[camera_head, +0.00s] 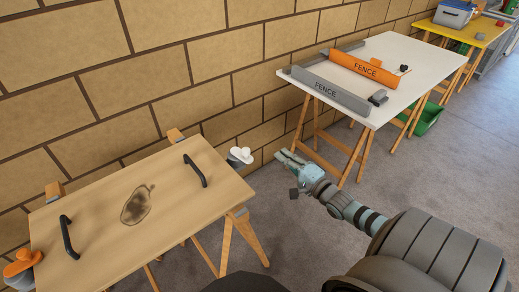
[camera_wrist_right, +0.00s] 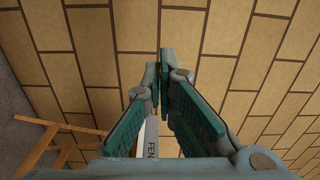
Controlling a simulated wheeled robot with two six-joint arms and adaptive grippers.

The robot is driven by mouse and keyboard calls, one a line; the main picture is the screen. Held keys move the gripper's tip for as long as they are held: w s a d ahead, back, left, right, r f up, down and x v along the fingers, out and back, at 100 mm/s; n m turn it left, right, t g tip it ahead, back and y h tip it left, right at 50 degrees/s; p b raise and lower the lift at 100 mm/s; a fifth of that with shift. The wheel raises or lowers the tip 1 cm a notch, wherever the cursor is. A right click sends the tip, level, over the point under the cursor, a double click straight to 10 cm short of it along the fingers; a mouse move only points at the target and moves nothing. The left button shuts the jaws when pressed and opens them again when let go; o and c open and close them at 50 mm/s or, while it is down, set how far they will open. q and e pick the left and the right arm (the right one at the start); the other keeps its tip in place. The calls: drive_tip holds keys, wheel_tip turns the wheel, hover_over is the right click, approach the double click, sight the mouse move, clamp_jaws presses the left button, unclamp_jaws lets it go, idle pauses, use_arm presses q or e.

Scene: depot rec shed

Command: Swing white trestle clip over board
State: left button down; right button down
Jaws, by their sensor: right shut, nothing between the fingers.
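The wooden board (camera_head: 110,205) lies on trestles, with two black handles and a dark scorch-like mark on top. The white trestle clip (camera_head: 242,155) is at the board's right end, on a grey mount. Its white part points away from the board, outside the edge. My right gripper (camera_head: 284,158) is just right of the clip, apart from it, with its fingers together and empty. In the right wrist view my right gripper (camera_wrist_right: 160,68) has nothing between its fingers. My left gripper is not in view.
An orange clip (camera_head: 20,263) is at the board's left end. A white table (camera_head: 405,50) behind holds grey and orange FENCE pieces. A yellow table (camera_head: 450,28) stands farther back, and a green bin (camera_head: 428,118) is on the floor. A block wall runs behind the board.

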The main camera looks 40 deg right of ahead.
drive_tip(key=w+a+b, duration=0.2)
drive_tip(key=w+a, duration=0.1)
drive_tip(key=w, duration=0.5)
drive_tip(key=shift+a+b, duration=0.25)
drive_tip(key=shift+b, duration=0.05)
